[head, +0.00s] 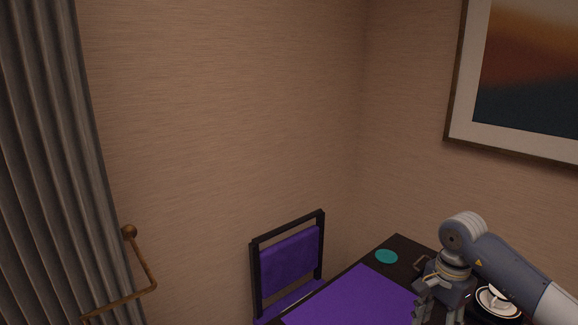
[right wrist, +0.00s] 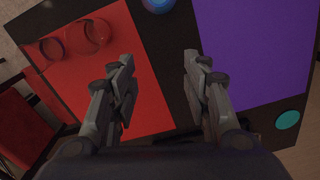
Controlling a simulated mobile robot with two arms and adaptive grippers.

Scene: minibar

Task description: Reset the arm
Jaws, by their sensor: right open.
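My right arm comes in from the right in the head view, with its gripper (head: 437,305) hanging down over the dark table (head: 402,246). In the right wrist view the two fingers of my right gripper (right wrist: 158,75) stand well apart with nothing between them. Below them is the dark strip of table between a red mat (right wrist: 95,75) and a purple mat (right wrist: 250,50). My left gripper is in neither view.
A teal disc (head: 386,256) lies at the table's far corner. A white cup on a saucer (head: 497,300) is partly hidden behind my arm. A purple chair (head: 290,262) stands beside the table. Clear glassware (right wrist: 75,42) and a blue round object (right wrist: 158,4) appear in the wrist view.

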